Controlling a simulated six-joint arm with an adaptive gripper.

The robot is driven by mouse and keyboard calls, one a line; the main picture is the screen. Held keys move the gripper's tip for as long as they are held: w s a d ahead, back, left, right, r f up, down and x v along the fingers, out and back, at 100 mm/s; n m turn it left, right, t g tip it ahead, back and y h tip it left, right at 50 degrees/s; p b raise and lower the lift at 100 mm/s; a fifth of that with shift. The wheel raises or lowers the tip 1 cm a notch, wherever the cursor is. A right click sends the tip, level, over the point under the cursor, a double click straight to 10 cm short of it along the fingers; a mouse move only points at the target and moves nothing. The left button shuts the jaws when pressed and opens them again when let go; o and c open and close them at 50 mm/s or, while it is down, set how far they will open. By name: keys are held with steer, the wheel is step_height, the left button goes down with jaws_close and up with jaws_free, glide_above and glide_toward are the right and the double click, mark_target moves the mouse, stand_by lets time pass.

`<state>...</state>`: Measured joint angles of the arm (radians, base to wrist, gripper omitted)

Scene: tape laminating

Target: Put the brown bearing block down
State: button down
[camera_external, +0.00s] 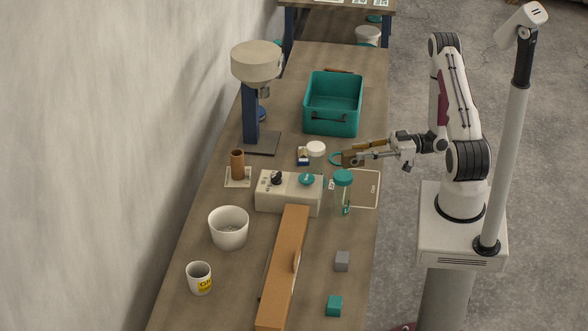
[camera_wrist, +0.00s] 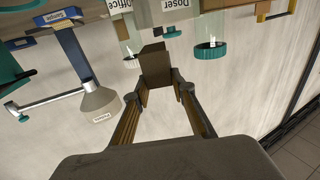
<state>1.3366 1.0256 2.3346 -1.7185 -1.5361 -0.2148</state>
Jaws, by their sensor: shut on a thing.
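The brown bearing block (camera_external: 350,159) is held at the end of my gripper (camera_external: 358,157), over or near the right edge of the workbench (camera_external: 330,55). In the wrist view the block (camera_wrist: 155,64) sits between the two fingertips of my gripper (camera_wrist: 157,90), which are shut on it. Whether the block touches the bench surface cannot be told. A white-outlined rectangle (camera_external: 364,196) is marked on the bench just below the block in the outside view.
A teal-lidded jar (camera_external: 343,190), a white-capped jar (camera_external: 316,150) and a cream control box (camera_external: 285,201) stand nearby. A teal crate (camera_external: 333,126) is behind. Grey and teal cubes (camera_external: 342,261) lie nearer the front.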

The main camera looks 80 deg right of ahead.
mark_target(362, 165)
steer(key=shift+f, duration=2.85)
steer(key=shift+f, duration=2.05)
steer(key=shift+f, duration=0.1)
steer(key=c, duration=1.7)
jaws_free()
steer(key=v, duration=1.2)
steer(key=shift+w+d, duration=0.1)
